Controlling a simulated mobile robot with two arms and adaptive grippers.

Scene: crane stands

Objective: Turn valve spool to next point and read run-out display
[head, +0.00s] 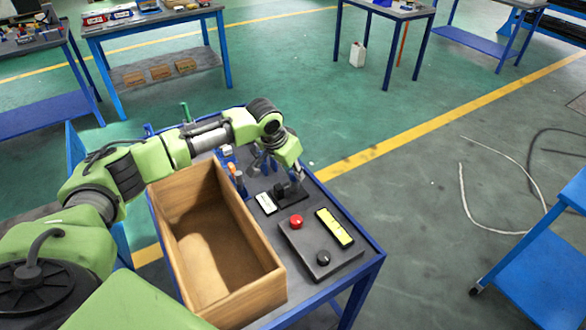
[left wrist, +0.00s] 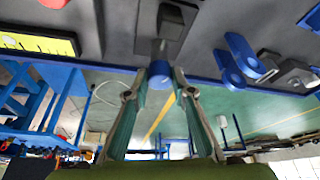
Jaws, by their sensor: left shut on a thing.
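My left gripper (head: 296,176) is at the far end of the blue-framed bench, beside a black fixture (head: 288,193). In the left wrist view my left gripper (left wrist: 170,78) has its two fingers closed around a small blue round piece (left wrist: 160,70) that sits against the dark block of the fixture (left wrist: 170,22). This looks like the end of the valve spool; the rest of it is hidden. A yellow strip with dark markings (head: 334,227), perhaps the run-out display, lies on a dark panel; it also shows in the left wrist view (left wrist: 36,43). Its reading is illegible.
The dark panel (head: 308,256) carries a red button (head: 296,222) and a black knob (head: 323,258). A small white plate (head: 265,203) lies beside it. An open, empty wooden box (head: 272,283) fills the bench's left side. Blue parts (left wrist: 240,58) stand near the gripper.

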